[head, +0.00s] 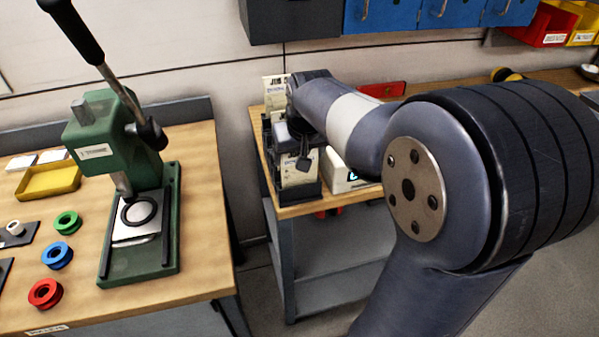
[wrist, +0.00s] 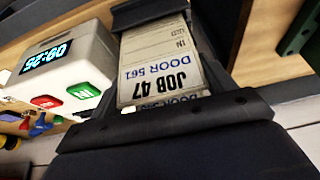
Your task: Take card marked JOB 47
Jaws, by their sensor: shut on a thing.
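A pale card marked JOB 47 (wrist: 165,75) appears upside down in the wrist view, with DOOR 561 in blue and an IN line. A dark bar crosses below it, and dark parts flank it. My gripper (head: 295,140) is at the black card rack (head: 310,188) on the right bench, partly hidden by my arm. It is shut on the card, though its fingertips are hard to make out. Another pale card marked JOB (head: 273,88) stands higher in the rack, and a lower card (head: 299,172) shows at its front.
A white time clock (wrist: 75,70) with red and green buttons stands right beside the rack; it also shows in the head view (head: 340,178). A green press (head: 115,150) stands on the left bench with colored rings and a yellow tray (head: 48,181). Wall bins hang above.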

